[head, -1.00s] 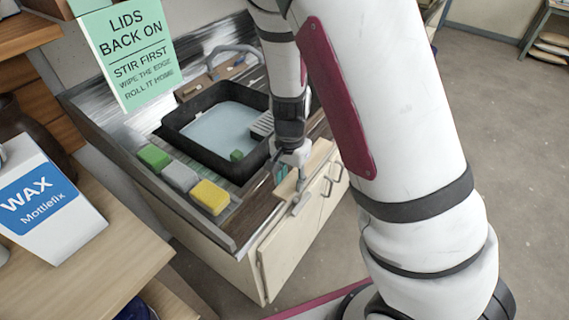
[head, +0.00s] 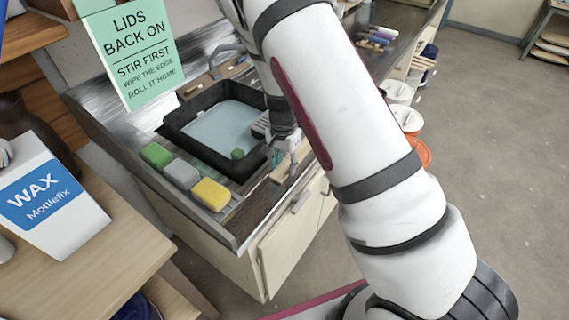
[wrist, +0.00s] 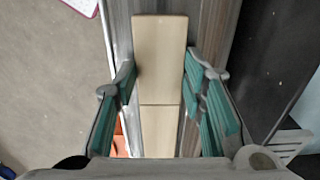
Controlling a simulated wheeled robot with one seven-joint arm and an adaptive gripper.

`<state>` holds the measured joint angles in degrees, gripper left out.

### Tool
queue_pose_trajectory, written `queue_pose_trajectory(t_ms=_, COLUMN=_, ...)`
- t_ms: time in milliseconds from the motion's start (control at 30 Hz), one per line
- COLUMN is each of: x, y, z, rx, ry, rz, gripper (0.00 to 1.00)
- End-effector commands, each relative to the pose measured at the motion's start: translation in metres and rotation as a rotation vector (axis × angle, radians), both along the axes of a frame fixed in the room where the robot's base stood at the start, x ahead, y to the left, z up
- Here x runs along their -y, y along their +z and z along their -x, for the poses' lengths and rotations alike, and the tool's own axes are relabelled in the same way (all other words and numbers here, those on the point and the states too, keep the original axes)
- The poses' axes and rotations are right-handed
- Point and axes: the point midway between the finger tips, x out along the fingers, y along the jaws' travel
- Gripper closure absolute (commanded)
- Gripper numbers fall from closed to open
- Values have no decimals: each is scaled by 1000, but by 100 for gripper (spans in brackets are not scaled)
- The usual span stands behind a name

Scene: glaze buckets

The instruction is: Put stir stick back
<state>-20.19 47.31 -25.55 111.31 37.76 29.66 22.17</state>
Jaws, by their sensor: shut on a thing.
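The stir stick, a flat pale wooden piece, shows in the wrist view (wrist: 160,58) running up the middle between the teal-padded fingers of my gripper (wrist: 160,78). In the head view the pale wood (head: 282,172) lies along the front edge of the sink counter, with my gripper (head: 284,152) pointing down over it. My gripper is shut on the stick. My wrist hides part of the stick in the head view.
A black basin (head: 218,129) sits in the counter, left of my gripper. Green, grey and yellow sponges (head: 181,174) line its front. White buckets (head: 407,118) and an orange bucket (head: 424,153) stand right of my arm. A WAX box (head: 52,197) is at left.

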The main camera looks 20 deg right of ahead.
Motion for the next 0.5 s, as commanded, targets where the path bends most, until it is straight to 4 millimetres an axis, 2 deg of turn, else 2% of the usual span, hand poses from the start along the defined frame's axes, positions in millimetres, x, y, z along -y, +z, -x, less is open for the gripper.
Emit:
queue_pose_trajectory(t_ms=167, x=0, y=-2, z=0, rx=0, ry=0, rz=0, gripper=100)
queue_pose_trajectory(t_ms=200, x=0, y=-3, z=0, rx=-1, ry=-1, rz=1, gripper=60)
queue_pose_trajectory(t_ms=300, x=0, y=-2, z=0, rx=0, ry=0, rz=0, gripper=42)
queue_pose_trajectory(t_ms=500, x=0, y=-2, z=0, rx=0, ry=0, rz=0, gripper=42)
